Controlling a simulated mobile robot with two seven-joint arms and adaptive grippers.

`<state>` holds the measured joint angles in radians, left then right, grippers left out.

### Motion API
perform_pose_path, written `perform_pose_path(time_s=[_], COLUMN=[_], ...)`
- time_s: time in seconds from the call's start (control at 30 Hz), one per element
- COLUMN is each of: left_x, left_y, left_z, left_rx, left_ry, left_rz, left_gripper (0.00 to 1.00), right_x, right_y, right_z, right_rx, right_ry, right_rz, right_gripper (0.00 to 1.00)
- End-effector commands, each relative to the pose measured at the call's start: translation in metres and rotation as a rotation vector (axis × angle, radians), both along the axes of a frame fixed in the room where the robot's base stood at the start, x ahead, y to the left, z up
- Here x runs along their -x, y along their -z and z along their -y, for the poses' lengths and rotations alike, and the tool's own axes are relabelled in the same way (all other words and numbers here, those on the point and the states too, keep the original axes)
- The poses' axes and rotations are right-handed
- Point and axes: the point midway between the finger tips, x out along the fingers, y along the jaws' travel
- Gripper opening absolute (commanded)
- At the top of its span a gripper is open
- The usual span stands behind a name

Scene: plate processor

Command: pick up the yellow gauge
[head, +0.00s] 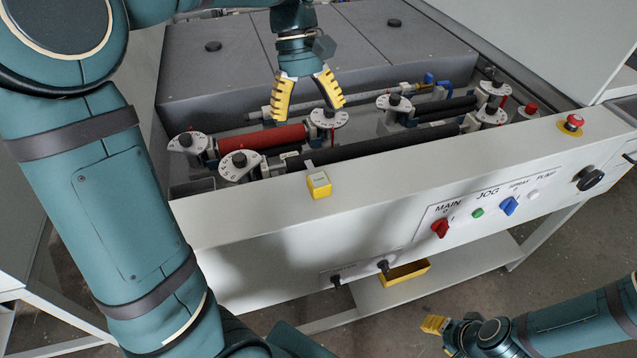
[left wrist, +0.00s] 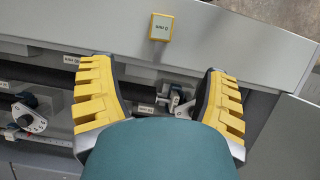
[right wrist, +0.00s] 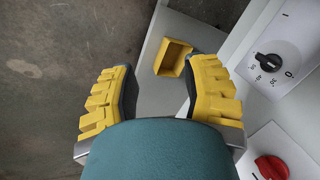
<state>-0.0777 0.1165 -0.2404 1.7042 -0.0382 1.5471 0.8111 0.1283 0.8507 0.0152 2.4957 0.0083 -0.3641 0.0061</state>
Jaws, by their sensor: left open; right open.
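The yellow gauge (head: 319,184) is a small yellow block with a pale label, resting on the machine's white front ledge. In the left wrist view the gauge (left wrist: 161,27) sits beyond the fingertips, near the top middle. My left gripper (head: 308,88) is open and empty, above the roller bay and behind the gauge, with its fingers pointing down. It also shows open in the left wrist view (left wrist: 158,75). My right gripper (right wrist: 160,75) is open and empty, low in front of the machine. In the head view only part of the right gripper (head: 434,325) shows, at the bottom right.
A red roller (head: 262,137) and dark rollers with white dial knobs (head: 240,163) lie behind the ledge (head: 240,208). The front panel has a red switch (head: 440,228) and a blue switch (head: 509,206). A yellow bin (head: 404,273) sits on the lower shelf. The ledge around the gauge is clear.

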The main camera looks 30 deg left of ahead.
Motion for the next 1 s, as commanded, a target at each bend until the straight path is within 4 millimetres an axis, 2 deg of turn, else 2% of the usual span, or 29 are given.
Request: perform_pose_path(time_s=[0.4,0.73,1.0], left_x=[0.016,0.022,0.034], left_y=[0.064,0.087,0.121], left_z=[0.021,0.029,0.041], left_rx=[0.000,0.000,0.001], left_ry=[0.002,0.003,0.002], left_rz=[-0.003,-0.001,-0.002], left_gripper=[0.76,0.76,0.76], right_x=[0.005,0.008,0.011], right_y=[0.019,0.025,0.037], right_z=[-0.001,-0.002,-0.002], right_rx=[-0.003,-0.004,-0.006], right_ry=[-0.011,-0.015,-0.021], right_rz=[-0.012,-0.016,-0.024], right_gripper=[0.47,0.47,0.47])
